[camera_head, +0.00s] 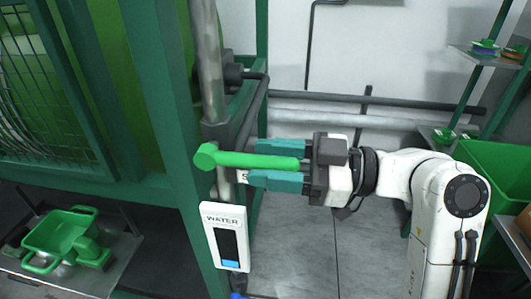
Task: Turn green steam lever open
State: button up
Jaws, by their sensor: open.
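The green steam lever (245,160) is a bright green bar with a rounded end at the left. It lies almost level in front of the grey vertical pipe. My gripper (255,163) comes from the right, with one teal finger above the lever and one below it. The fingers are open, and a gap shows between the lever and at least the lower finger. The lever's right end reaches the gripper's palm area. A white label behind the lever is mostly hidden by the lower finger.
A white WATER gauge (226,237) hangs just below the lever. The grey pipe (208,70) and green machine frame (160,110) stand close at left. Shelves with spools (485,47) and a green bin (495,170) are at right.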

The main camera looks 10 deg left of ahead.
jog(key=shift+a, duration=0.5)
grip_shut()
dwell(0.4)
